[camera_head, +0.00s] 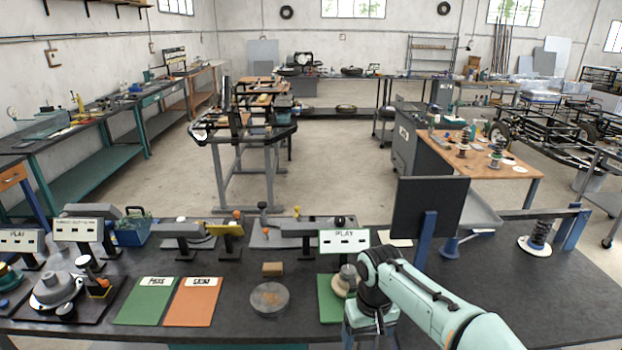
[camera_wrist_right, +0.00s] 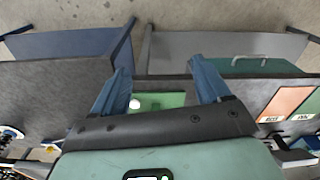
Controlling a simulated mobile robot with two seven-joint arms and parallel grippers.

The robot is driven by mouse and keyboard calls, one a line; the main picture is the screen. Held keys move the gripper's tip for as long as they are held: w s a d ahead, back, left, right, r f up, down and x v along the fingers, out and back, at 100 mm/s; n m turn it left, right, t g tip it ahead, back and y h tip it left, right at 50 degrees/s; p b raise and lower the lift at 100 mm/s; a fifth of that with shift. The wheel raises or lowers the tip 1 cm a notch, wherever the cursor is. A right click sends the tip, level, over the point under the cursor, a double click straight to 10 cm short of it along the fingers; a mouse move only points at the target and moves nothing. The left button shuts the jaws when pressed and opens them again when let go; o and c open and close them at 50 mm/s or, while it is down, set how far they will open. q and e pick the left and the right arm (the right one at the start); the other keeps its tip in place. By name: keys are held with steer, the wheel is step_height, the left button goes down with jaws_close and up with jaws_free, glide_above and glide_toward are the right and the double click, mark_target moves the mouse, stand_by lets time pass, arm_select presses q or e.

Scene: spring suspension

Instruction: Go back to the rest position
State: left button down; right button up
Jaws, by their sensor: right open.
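My right arm comes in from the lower right in the head view, and its gripper (camera_head: 372,332) hangs over the front of the dark workbench (camera_head: 560,295). In the right wrist view the two blue fingers of the right gripper (camera_wrist_right: 160,85) stand wide apart with nothing held between them. Beyond them a green pad (camera_wrist_right: 170,99) with a small pale round part (camera_wrist_right: 135,103) shows on the bench. In the head view this pad (camera_head: 328,305) is partly hidden behind my arm. My left gripper is in neither view.
A green mat (camera_head: 147,303) and an orange mat (camera_head: 192,305) lie left of a grey disc (camera_head: 269,299) and a tan block (camera_head: 273,269). A dark panel (camera_head: 428,222) stands behind my right arm. A spring unit (camera_head: 538,240) stands at right. The bench's right front is clear.

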step_height(320, 180, down, 18)
steer(key=y, duration=0.1)
steer(key=s+d+f+m+y, duration=0.1)
steer(key=s+f+m, duration=0.1)
steer(key=s+f, duration=0.45)
steer(key=s+f+m+y, duration=0.1)
steer(key=s+f, duration=0.3)
steer(key=f, duration=0.5)
steer(key=s+f+m, duration=0.3)
steer(key=s+f, duration=0.3)
steer(key=s, duration=0.6)
steer(key=shift+s+f+y, duration=0.15)
steer(key=shift+f+y, duration=0.1)
steer(key=shift+y, duration=0.05)
